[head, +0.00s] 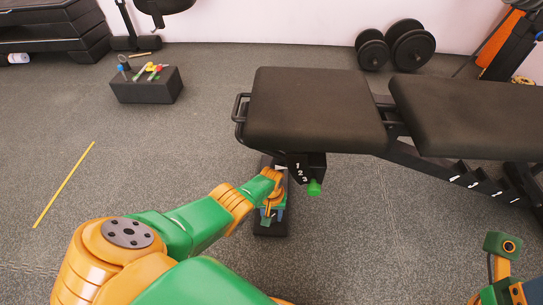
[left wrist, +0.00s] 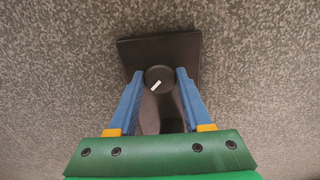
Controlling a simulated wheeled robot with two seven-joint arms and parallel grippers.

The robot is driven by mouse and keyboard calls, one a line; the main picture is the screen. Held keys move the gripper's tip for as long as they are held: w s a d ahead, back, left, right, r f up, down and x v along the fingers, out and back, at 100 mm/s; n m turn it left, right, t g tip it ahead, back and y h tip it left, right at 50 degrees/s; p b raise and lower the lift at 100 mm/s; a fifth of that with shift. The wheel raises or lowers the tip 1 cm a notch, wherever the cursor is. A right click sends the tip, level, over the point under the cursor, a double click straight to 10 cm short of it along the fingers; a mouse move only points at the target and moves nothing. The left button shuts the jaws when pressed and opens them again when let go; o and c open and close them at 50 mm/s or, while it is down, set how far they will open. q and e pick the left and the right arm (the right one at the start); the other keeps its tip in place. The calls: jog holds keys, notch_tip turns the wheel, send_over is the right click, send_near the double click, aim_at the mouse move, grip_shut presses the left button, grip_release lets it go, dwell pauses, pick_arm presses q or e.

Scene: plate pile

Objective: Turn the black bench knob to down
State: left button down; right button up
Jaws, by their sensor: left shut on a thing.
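The black bench knob (left wrist: 160,77) is a round dark disc with a short white mark in the left wrist view. The mark is slanted, running from lower left to upper right. My left gripper (left wrist: 160,80) is shut on the knob, with one blue finger at each side. In the head view my left gripper (head: 272,212) is low beside the bench's near leg, and the knob cannot be made out there. The weight bench (head: 315,110) has dark pads. Part of my right arm shows at the lower right, but its fingers are out of view.
A green-tipped pin (head: 314,187) sits under the seat beside white numbers. A dark foot plate (left wrist: 185,50) lies on the floor beyond the knob. A black box (head: 147,88) with small colourful items stands at the back left. Dumbbells (head: 412,47) lie behind. The left floor is mostly clear.

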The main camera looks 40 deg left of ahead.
pick_arm(q)
jog(key=n, duration=0.4)
jog(key=shift+n, duration=2.6)
jog(key=shift+c, duration=1.8)
grip_release()
jog(key=shift+r, duration=0.1)
